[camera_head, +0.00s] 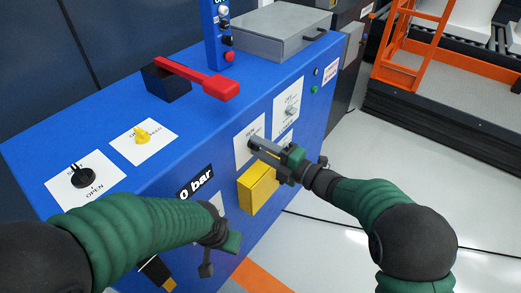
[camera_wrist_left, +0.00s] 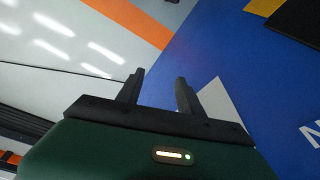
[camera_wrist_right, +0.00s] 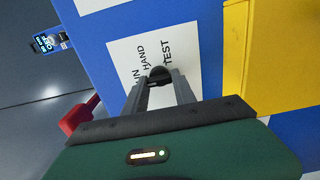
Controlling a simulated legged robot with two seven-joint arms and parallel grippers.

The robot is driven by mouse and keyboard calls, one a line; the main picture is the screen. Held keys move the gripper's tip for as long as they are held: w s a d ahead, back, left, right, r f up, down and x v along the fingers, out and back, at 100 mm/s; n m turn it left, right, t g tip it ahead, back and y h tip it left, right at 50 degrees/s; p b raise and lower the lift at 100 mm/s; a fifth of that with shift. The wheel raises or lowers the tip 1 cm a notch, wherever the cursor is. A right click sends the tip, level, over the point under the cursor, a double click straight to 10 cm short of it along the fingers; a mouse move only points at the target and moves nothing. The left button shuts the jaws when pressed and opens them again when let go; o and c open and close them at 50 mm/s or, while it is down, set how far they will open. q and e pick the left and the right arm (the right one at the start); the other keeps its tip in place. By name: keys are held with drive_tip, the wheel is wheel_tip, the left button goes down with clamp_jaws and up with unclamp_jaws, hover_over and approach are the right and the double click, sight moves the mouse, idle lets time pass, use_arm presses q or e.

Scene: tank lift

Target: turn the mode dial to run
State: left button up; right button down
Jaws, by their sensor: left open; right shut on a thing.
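The mode dial (camera_wrist_right: 160,74) is a small dark knob on a white plate (camera_wrist_right: 128,50) marked RUN, HAND and TEST, on the blue cabinet's front. My right gripper (camera_wrist_right: 160,82) is shut on the dial, with a finger on each side. In the head view my right gripper (camera_head: 260,146) reaches the plate (camera_head: 243,139) from the right and hides most of the dial. Which mark the dial points to cannot be told. My left gripper (camera_wrist_left: 159,77) is open and empty, low beside the cabinet front; it also shows in the head view (camera_head: 220,255).
A yellow box (camera_head: 258,190) juts from the front just below the right gripper. A red lever (camera_head: 207,80), a yellow knob (camera_head: 142,136) and a black knob (camera_head: 82,178) stand on top. A grey knob (camera_head: 291,110) is right of the dial. Open floor lies to the right.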

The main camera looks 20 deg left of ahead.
drive_tip(key=shift+s+a+f, duration=0.1)
drive_tip(key=shift+s+f, duration=0.1)
drive_tip(key=shift+f, duration=0.1)
drive_tip(key=c, duration=1.2)
unclamp_jaws()
drive_tip(key=shift+c, duration=0.2)
drive_tip(key=shift+o, duration=1.1)
drive_tip(key=shift+r, duration=0.1)
drive_tip(key=shift+w, duration=0.1)
drive_tip(key=p+v, duration=0.5)
drive_tip(key=v, duration=1.2)
drive_tip(key=shift+w, duration=0.1)
